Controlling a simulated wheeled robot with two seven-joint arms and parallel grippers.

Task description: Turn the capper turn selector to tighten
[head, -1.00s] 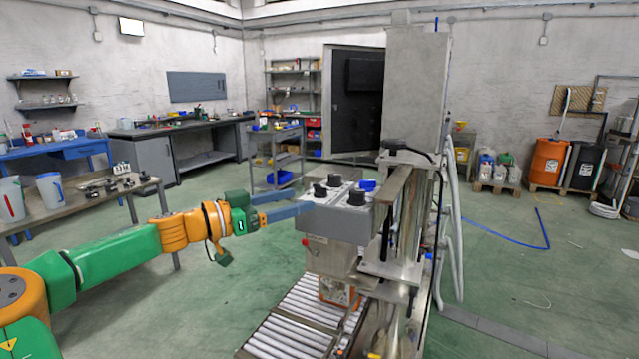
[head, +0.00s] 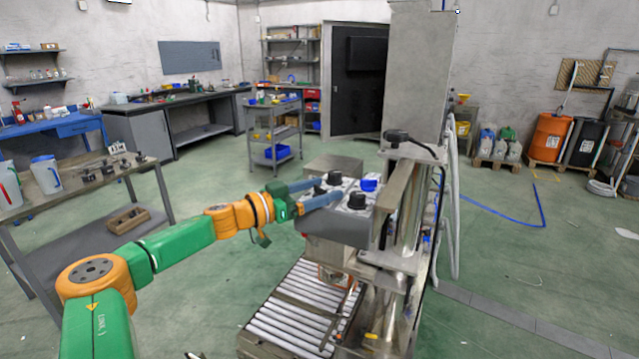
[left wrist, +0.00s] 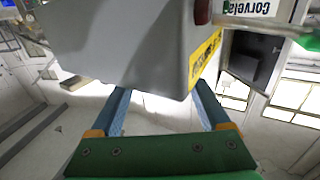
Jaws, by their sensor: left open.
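The capper's grey control box (head: 335,226) stands in the middle of the head view. Its top panel carries black knobs, one at the back (head: 334,178) and one at the front right (head: 357,200), and a blue part (head: 369,186). I cannot read which knob is the turn selector. My left gripper (head: 330,190) reaches over the panel's left part with blue fingers apart, and partly hides the knobs there. I cannot tell whether it touches a knob. In the left wrist view the open fingers (left wrist: 160,92) point at a large grey housing (left wrist: 125,45) with a yellow label. My right gripper is out of view.
The capper's tall column (head: 415,90) and bracket rise directly right of the panel. A roller conveyor (head: 300,305) lies below. A table with jugs (head: 46,175) stands at the left. Open floor lies between that table and the conveyor.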

